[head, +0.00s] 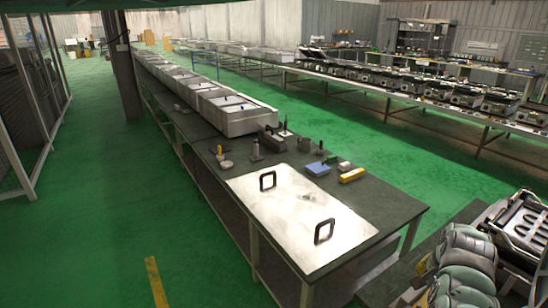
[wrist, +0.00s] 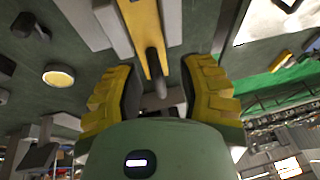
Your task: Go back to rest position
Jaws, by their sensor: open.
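My gripper (wrist: 158,72) shows in the wrist view with two yellow ridged fingers with dark inner pads. The fingers are spread apart. A yellow bar-like thing (wrist: 142,25) and a grey rounded rod (wrist: 156,68) show in the gap beyond and between the fingers. I cannot tell how far they are from the fingers, and neither finger visibly grips them. In the head view my grey-green arm (head: 465,262) is folded at the lower right; the gripper's fingers cannot be made out there.
Green floor (head: 95,200) is clear on the left.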

